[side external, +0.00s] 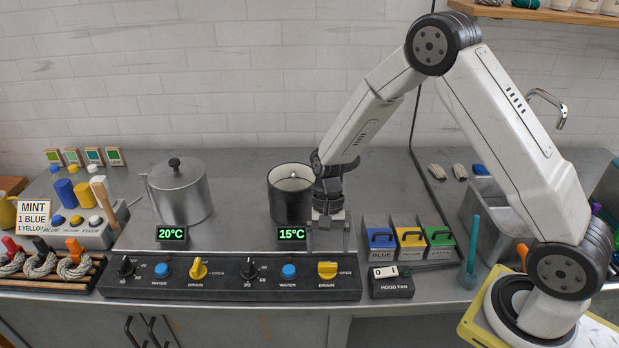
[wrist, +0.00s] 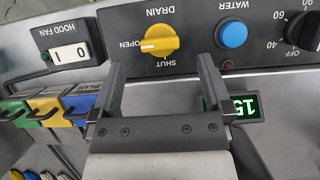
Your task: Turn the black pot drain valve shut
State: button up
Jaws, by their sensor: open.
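The black pot (side external: 290,198) stands on the steel counter behind the right-hand controls, its front right side partly hidden by my gripper. Its yellow drain valve (side external: 327,270) is on the front panel, at the right end. In the wrist view this yellow drain valve (wrist: 160,40) has its white mark toward OPEN, with SHUT printed below it. My gripper (side external: 327,246) points down above and behind the valve. In the wrist view my gripper (wrist: 162,70) is open and empty, fingers apart, with the knob just beyond the gap between the tips. I see no contact with it.
A grey pot (side external: 180,192) with a lid stands left, with its own yellow drain knob (side external: 199,268). A blue water button (wrist: 232,34) is beside the valve. The hood fan switch (side external: 390,281) and colored bins (side external: 410,240) are to the right in the side view.

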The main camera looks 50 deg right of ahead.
aim_at(328, 264)
jog(key=shift+x, duration=2.1)
jog(key=c, duration=1.3)
